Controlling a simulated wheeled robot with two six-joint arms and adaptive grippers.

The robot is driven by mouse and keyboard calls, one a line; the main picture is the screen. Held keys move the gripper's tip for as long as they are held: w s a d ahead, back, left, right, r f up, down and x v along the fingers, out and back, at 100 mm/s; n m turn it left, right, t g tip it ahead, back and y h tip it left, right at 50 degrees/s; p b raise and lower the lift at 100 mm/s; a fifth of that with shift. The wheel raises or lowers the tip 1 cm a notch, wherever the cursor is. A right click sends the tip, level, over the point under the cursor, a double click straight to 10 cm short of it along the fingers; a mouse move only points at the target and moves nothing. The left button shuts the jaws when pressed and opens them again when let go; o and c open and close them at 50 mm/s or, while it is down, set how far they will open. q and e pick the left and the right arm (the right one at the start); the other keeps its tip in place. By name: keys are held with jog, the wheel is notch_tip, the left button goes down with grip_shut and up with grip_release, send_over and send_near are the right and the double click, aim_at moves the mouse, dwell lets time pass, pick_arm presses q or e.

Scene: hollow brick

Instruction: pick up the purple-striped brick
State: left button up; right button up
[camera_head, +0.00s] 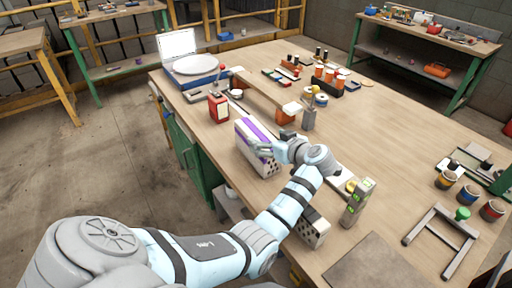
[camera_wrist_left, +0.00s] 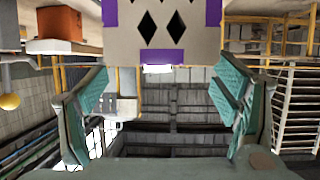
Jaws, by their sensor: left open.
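The purple-striped brick (camera_head: 248,143) stands on the workbench, pale with a purple stripe along its top and dark holes in its near end. In the left wrist view the brick (camera_wrist_left: 160,42) fills the top middle, showing diamond-shaped holes and purple patches; its upper part is cut off. My left gripper (camera_head: 263,149) is at the brick's right side and hides part of it. In the wrist view the left gripper (camera_wrist_left: 163,78) is open, its fingers spread left and right below the brick's end. No grip shows. My right gripper is not in view.
Another pale brick with dark holes (camera_head: 318,231) lies partly behind my left arm. A green-marked block (camera_head: 357,203) stands right of the gripper. A red container (camera_head: 217,108) stands beyond the brick. Tins (camera_head: 445,180) and a grey frame (camera_head: 440,237) are at right.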

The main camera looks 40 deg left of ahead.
aim_at(260, 135)
pick_arm(q)
jog(key=b+x, duration=0.1)
jog(key=x, duration=0.3)
jog(key=shift+w+a, duration=0.15)
jog(key=shift+a, duration=0.15)
jog(key=shift+s+r, duration=0.15)
jog(key=shift+s, duration=0.05)
jog(key=c, duration=1.8)
grip_shut()
jog(key=shift+r, duration=0.1)
